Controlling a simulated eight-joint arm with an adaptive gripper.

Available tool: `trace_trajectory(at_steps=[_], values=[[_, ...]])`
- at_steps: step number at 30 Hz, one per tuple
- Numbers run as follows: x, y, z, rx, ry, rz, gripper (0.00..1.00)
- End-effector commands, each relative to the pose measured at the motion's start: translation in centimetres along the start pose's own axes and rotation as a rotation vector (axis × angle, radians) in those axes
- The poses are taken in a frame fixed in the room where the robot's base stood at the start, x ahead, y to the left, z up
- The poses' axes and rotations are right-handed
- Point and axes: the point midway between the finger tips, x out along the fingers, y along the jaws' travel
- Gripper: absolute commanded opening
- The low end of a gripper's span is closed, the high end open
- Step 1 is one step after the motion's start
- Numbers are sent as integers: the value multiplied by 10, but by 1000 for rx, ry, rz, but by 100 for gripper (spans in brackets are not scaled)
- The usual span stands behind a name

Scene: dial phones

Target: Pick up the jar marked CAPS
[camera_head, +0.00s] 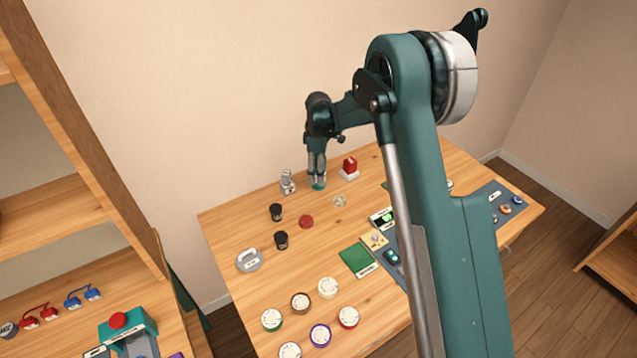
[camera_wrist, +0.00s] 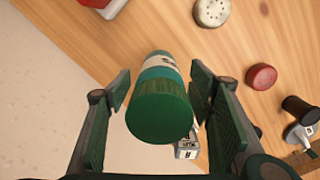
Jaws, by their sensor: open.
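A jar with a ribbed dark green lid and a teal body (camera_wrist: 160,108) stands between my gripper's two fingers in the wrist view. A white label band with dark lettering shows on its far side, too foreshortened to read. My gripper (camera_wrist: 160,80) is open, with one finger on each side of the jar; I cannot tell whether either finger touches it. In the head view, my gripper (camera_head: 317,174) points down at the back of the table, and a bit of the teal jar (camera_head: 318,187) shows below it.
A grey metal item (camera_head: 287,182) stands close left of the jar. A red block on a white base (camera_head: 349,168) is to the right. The wall is behind.

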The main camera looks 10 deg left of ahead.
Motion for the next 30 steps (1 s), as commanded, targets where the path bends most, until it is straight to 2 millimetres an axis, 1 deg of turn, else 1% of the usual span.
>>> trace_trajectory(at_steps=[5,12,15,19,30], values=[[14,0,0,0,0,0,52],[41,0,1,0,0,0,52],[48,0,1,0,0,0,52],[50,0,1,0,0,0,52],[50,0,1,0,0,0,52]])
